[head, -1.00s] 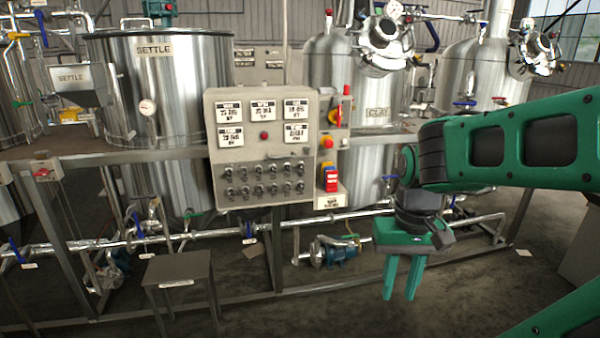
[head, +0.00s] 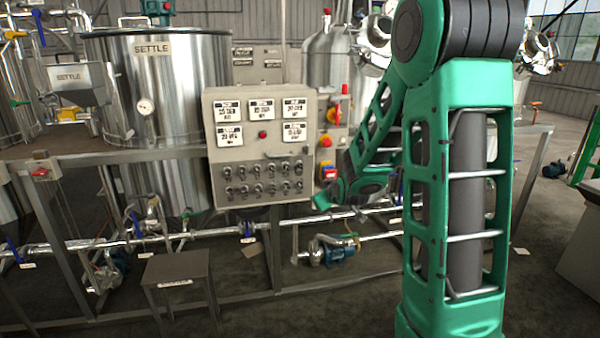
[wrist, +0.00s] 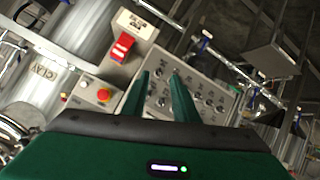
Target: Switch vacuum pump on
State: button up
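A grey control panel (head: 262,150) with several displays and rows of dark knobs stands in the middle of the head view. In the wrist view its knobs (wrist: 190,92) lie beyond and between my fingers. The label is too small to read. In the head view my gripper (head: 322,200) is near the panel's lower right corner, partly hidden. In the wrist view my gripper (wrist: 160,74) is open and empty, with no contact visible.
Pipes (head: 200,238) and a small blue pump (head: 335,252) are low down. A SETTLE tank (head: 165,90) stands behind the panel. A small table (head: 178,268) stands in front.

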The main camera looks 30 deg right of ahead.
aim_at(301, 167)
jog(key=w+d+t, duration=0.1)
jog(key=w+t, duration=0.1)
jog(key=w, duration=0.4)
jog(key=w+d+n+t+h, duration=0.1)
jog(key=w+t, duration=0.1)
jog(key=w, duration=0.5)
jog(key=w+d+t, duration=0.1)
jog(key=w+t, duration=0.1)
jog(key=w, duration=0.5)
jog(key=shift+d+r+n, duration=0.2)
jog(key=shift+r+n, duration=0.1)
jog(key=shift+r, duration=0.05)
grip_shut()
